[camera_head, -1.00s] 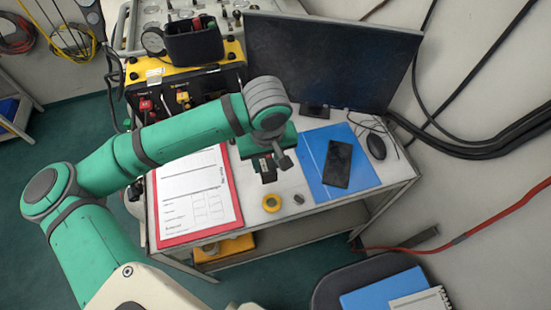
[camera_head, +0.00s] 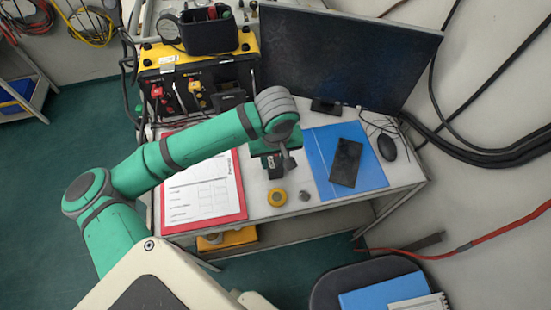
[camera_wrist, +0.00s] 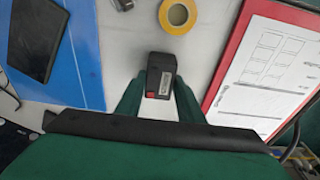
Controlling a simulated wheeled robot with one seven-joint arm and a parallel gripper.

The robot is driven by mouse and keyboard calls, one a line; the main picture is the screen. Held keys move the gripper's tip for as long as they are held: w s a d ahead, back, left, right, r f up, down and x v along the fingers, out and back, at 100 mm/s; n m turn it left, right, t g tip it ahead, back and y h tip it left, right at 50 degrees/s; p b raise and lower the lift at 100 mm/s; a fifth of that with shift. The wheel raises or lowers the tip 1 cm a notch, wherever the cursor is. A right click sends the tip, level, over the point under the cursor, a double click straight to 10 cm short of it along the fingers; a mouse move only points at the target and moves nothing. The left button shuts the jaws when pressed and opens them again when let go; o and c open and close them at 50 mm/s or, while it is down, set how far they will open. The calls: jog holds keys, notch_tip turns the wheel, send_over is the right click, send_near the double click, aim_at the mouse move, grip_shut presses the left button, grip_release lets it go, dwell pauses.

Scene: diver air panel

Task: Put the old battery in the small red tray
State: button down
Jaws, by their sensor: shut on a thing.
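My gripper (camera_wrist: 157,97) is shut on a small dark block with a printed label and a red patch, which looks like the old battery (camera_wrist: 161,76). One green finger is on each side of it. In the head view the battery (camera_head: 269,166) hangs below my gripper (camera_head: 277,155), over the white desk between the red clipboard and the blue folder. Whether it touches the desktop is hard to tell. I cannot make out a small red tray in either view.
A yellow tape roll (camera_head: 277,197) and a small grey piece (camera_head: 304,196) lie near the desk's front edge. A red clipboard (camera_head: 244,196) is left, a blue folder (camera_head: 373,182) with a black phone (camera_head: 346,162) right. A monitor (camera_head: 350,60) stands behind. A chair (camera_head: 325,290) is in front.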

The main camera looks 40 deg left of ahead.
jog(key=shift+f, duration=0.1)
jog(key=c, duration=1.2)
grip_release()
